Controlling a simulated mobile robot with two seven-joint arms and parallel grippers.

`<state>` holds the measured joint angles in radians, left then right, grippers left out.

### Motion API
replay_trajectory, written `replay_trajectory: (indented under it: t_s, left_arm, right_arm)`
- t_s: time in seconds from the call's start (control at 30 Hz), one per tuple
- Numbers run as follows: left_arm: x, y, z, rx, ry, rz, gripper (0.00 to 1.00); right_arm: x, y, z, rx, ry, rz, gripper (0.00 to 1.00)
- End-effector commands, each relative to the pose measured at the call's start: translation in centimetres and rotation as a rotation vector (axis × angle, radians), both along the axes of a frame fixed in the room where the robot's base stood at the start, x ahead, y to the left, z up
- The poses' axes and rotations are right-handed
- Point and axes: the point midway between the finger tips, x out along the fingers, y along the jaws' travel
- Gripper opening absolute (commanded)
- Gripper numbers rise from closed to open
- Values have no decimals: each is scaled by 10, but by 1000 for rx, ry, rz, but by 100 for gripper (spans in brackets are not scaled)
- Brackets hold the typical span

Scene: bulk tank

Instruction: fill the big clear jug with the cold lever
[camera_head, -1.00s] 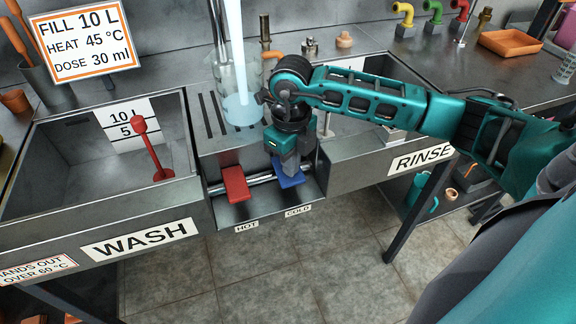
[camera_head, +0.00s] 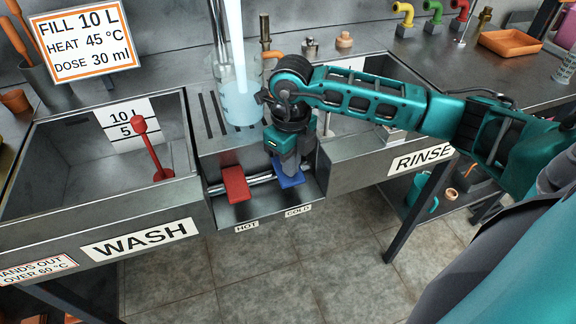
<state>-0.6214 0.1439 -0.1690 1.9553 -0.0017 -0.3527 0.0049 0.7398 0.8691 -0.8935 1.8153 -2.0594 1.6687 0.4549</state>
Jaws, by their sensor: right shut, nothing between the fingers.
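The big clear jug (camera_head: 240,108) stands upright on the slotted drain board between the two basins. A pale stream of water (camera_head: 237,45) falls into it from above, and light blue water fills much of it. The blue cold lever (camera_head: 291,181) is in the recess below, above the COLD label. My right gripper (camera_head: 289,170) is shut and empty, pointing down onto the blue lever; its fingertips seem to touch it. The gripper hides the lever's back part, and my wrist stands close to the jug's right side. My left gripper is out of view.
The red hot lever (camera_head: 236,184) sits just left of the blue one. The wash basin (camera_head: 60,155) on the left holds a red upright stick (camera_head: 150,150). The rinse basin is partly behind my arm. An orange tray (camera_head: 510,43) lies at the back right.

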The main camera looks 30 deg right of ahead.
Motion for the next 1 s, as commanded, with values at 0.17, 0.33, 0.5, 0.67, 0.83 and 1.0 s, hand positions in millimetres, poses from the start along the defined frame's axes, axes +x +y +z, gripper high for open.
replay_trajectory:
  t_s: [0.17, 0.33, 0.5, 0.67, 0.83, 1.0]
  left_arm:
    - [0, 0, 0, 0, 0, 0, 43]
    - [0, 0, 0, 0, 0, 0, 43]
    - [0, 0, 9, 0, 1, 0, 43]
    - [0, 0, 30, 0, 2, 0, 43]
    - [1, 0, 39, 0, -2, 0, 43]
    - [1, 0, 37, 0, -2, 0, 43]
  right_arm:
    - [0, 0, -1, 0, 1, -1, 0]
    - [0, 0, -1, -2, 2, -1, 0]
    - [0, 0, 11, -2, 2, -1, 0]
    - [0, -1, 40, -2, -1, -1, 0]
    - [0, 0, 52, -1, 2, 0, 0]
    - [0, 0, 50, -1, 2, 0, 0]
